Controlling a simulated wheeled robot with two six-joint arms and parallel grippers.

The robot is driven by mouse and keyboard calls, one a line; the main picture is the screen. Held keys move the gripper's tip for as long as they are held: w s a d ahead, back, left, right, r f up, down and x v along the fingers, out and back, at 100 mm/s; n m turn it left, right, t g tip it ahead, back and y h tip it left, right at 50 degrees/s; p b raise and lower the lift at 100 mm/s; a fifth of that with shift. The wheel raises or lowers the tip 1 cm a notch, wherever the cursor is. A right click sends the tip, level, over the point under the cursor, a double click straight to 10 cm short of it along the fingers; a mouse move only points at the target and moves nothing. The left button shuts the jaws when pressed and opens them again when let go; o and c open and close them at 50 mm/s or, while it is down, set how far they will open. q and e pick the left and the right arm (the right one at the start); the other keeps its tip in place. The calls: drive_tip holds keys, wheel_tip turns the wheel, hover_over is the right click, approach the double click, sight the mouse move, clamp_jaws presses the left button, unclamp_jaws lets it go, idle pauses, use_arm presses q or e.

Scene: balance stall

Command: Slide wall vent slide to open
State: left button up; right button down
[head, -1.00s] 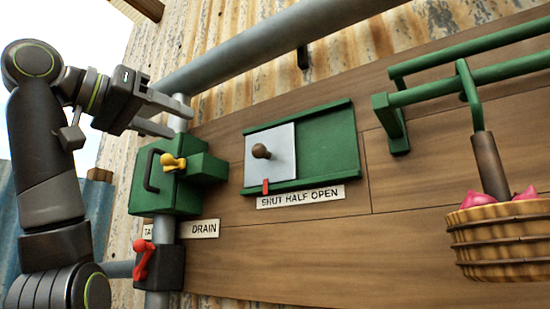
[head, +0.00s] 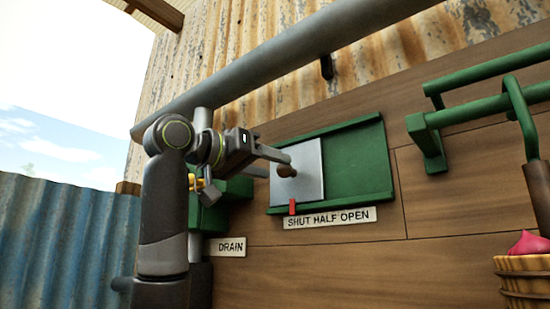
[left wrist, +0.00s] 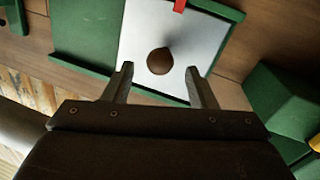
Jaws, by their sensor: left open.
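The wall vent slide is a pale grey plate (head: 308,165) with a brown round knob (head: 286,171), set in a green frame (head: 360,158) on the wooden wall. The plate covers the left part of the frame, and its red pointer (head: 292,207) stands near SHUT on the label (head: 328,218). My left gripper (head: 272,163) is at the plate's left side by the knob. In the left wrist view the open fingers (left wrist: 159,85) point at the plate, with the knob (left wrist: 160,61) centred just beyond their tips. My right gripper is not in view.
A green box (head: 206,212) with a yellow handle is partly hidden behind my left arm. A grey pipe (head: 290,55) runs above the vent. A green bracket rail (head: 470,108) and a basket (head: 527,275) are at the right.

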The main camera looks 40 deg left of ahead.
use_arm(q)
drive_tip(key=shift+x, duration=1.15)
drive_tip(key=shift+s, duration=0.15)
clamp_jaws()
